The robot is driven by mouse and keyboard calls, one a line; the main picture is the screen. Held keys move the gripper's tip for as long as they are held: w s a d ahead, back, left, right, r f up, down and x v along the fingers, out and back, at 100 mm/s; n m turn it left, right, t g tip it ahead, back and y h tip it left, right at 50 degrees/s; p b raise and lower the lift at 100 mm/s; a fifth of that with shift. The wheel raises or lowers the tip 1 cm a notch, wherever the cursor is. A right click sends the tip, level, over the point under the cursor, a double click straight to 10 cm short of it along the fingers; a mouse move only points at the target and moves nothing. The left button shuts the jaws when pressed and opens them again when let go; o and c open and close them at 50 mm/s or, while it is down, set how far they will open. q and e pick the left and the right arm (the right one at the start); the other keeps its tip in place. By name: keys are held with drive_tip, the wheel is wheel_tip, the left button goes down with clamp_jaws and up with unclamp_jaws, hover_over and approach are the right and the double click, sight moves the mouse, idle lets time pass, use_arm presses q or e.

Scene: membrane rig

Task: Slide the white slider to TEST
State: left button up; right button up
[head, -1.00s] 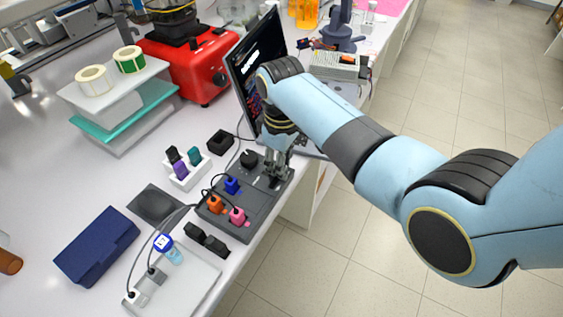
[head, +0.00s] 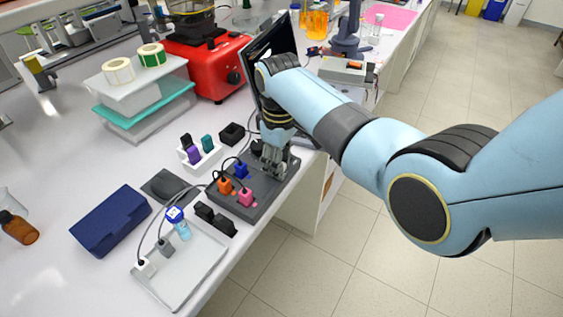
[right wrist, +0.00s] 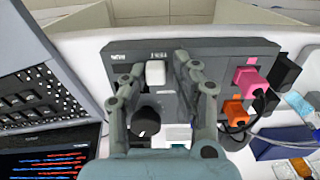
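The white slider (right wrist: 155,73) stands on the dark grey panel (right wrist: 225,52), close to the right one of two small labels at the panel's edge. The labels are too small to read surely. My right gripper (right wrist: 160,64) is open, with one finger on each side of the slider and gaps between. In the head view my right gripper (head: 272,160) is low over the far end of the panel (head: 262,202) and hides the slider. A black knob (right wrist: 146,120) lies between the fingers, nearer the palm. My left gripper is not in view.
Orange (head: 225,186), pink (head: 245,197) and blue (head: 241,170) plugs with cables sit on the panel. A laptop (head: 270,42) stands just behind my right gripper. A tray (head: 185,285) and a navy case (head: 110,220) lie nearer. Bench edge is close on the right.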

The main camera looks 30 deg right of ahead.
drive_tip(key=shift+o, duration=1.1)
drive_tip(key=shift+a, duration=0.1)
drive_tip(key=shift+o, duration=0.2)
drive_tip(key=shift+r, duration=0.15)
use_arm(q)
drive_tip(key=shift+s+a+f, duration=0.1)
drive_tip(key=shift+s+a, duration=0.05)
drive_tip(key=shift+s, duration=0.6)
use_arm(e)
wheel_tip(320, 180, up, 12)
